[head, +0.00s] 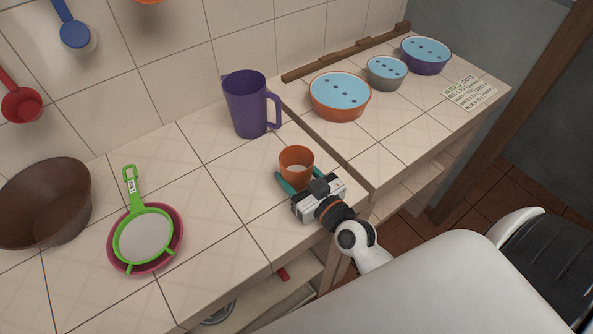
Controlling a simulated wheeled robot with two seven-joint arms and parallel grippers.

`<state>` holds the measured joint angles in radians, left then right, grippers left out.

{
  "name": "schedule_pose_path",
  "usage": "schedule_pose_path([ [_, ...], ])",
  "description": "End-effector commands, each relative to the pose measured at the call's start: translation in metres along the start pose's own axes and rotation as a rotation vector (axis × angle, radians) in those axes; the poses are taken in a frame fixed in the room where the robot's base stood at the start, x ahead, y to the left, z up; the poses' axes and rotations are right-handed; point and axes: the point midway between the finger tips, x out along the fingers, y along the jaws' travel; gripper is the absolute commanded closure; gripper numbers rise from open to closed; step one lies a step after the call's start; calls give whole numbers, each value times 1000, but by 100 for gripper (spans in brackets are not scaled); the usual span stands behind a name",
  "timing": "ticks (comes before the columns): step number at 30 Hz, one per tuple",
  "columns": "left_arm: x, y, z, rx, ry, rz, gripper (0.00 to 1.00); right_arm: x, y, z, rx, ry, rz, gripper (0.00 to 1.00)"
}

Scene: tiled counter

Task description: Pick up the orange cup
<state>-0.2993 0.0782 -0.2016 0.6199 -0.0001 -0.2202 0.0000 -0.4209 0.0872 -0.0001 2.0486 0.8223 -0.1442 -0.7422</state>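The orange cup (297,155) stands upright on the tiled counter near its front edge, just in front of the purple jug. My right gripper (298,168) reaches in from the lower right, with its teal fingers spread on either side of the cup. The fingers look open, and contact with the cup cannot be made out. The cup's lower front is partly hidden by the gripper. My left gripper is not in view.
A purple jug (247,105) stands behind the cup. A green strainer (143,236) on a pink dish and a brown pot (42,205) are at left. Orange (340,105), grey (386,74) and purple (426,58) bowls with blue tops stand at right beyond a counter seam. Counter left of the cup is clear.

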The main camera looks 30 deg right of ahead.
Motion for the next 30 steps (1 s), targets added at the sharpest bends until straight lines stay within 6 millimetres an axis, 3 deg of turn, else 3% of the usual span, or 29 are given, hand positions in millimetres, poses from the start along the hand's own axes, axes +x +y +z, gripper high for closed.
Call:
schedule_pose_path([
  [1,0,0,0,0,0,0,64,0,0,0,-1,0,0,53],
  [4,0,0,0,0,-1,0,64,0,0,0,-1,-1,0,67],
  [12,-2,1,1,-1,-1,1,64,0,0,6,0,-3,0,68],
  [24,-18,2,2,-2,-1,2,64,-4,0,80,1,-7,-1,68],
  [30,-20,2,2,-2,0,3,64,-5,0,99,0,-3,1,68],
])
